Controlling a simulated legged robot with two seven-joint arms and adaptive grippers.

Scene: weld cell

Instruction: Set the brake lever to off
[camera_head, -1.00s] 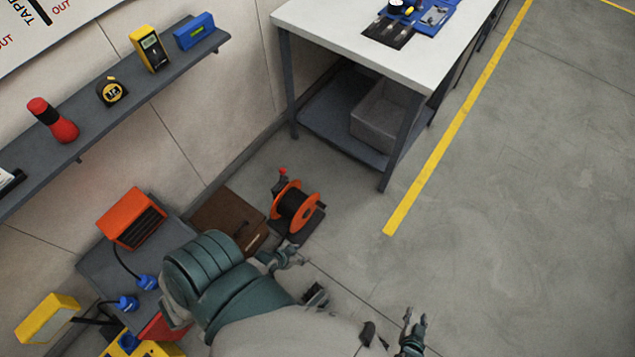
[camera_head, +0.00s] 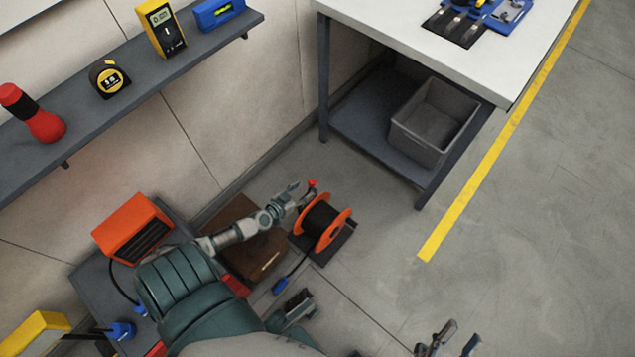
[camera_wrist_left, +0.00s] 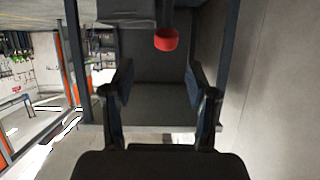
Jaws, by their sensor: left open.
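A cable reel (camera_head: 343,230) with orange flanges and dark cable stands on a dark base on the floor. Its brake lever (camera_head: 312,182) shows as a small red knob at the reel's upper left. My left gripper (camera_head: 291,193) is just left of the knob, open and empty. In the left wrist view the red knob (camera_wrist_left: 166,40) hangs from a dark shaft, ahead of and between the spread fingers of the left gripper (camera_wrist_left: 160,88), apart from them. The lever's full length is hidden. My right gripper (camera_head: 452,342) is at the bottom edge with its fingers apart, empty.
A brown box (camera_head: 250,262) lies under my left forearm beside the reel. A workbench (camera_head: 405,30) with a grey bin (camera_head: 435,118) on its lower shelf stands behind. A wall shelf (camera_head: 130,100) holds tools. The floor right of the reel is clear.

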